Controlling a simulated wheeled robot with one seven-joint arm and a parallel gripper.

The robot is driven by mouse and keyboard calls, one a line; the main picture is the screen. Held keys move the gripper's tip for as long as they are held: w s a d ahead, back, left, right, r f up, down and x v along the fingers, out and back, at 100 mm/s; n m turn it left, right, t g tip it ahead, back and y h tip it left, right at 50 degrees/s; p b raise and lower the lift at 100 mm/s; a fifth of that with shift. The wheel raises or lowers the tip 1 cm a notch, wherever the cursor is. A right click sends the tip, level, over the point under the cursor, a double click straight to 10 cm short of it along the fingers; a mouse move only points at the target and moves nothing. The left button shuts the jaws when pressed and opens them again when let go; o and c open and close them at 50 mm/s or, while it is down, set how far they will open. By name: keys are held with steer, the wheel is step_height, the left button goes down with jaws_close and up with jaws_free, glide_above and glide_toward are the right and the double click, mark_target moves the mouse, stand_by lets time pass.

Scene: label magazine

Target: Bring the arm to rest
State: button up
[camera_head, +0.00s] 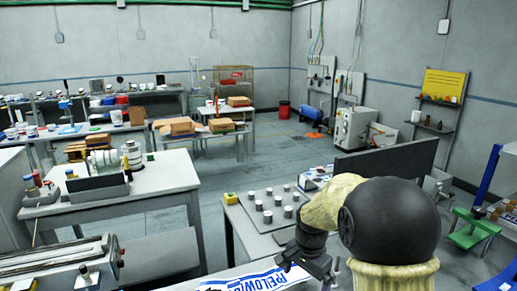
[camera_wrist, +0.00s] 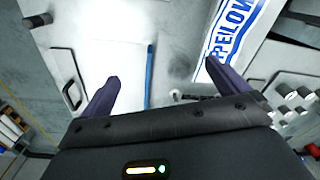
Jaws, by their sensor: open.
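My gripper (camera_wrist: 163,70) is open in the wrist view, its two dark purple fingers spread wide with nothing between them touching either one. In the head view my gripper (camera_head: 318,272) hangs low at the bottom centre-right, below my bent arm, and its fingertips are hard to make out. A white label strip with blue lettering (camera_head: 258,281) lies on the near bench beside it. The strip also shows in the wrist view (camera_wrist: 237,35), near the right finger. My arm hides part of the bench behind it.
A dark upright panel (camera_head: 388,160) is behind my arm. A blue stick (camera_wrist: 150,75) lies below the gripper. Open floor (camera_head: 270,160) lies beyond.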

steer(key=s+d+f+n+t, duration=0.1)
steer(key=s+d+n+t, duration=0.1)
steer(key=s+n, duration=0.7)
steer(key=s+d, duration=0.1)
steer(key=s, duration=0.6)
steer(key=shift+s, duration=0.15)
steer(key=shift+d, duration=0.1)
stand_by(0.4)
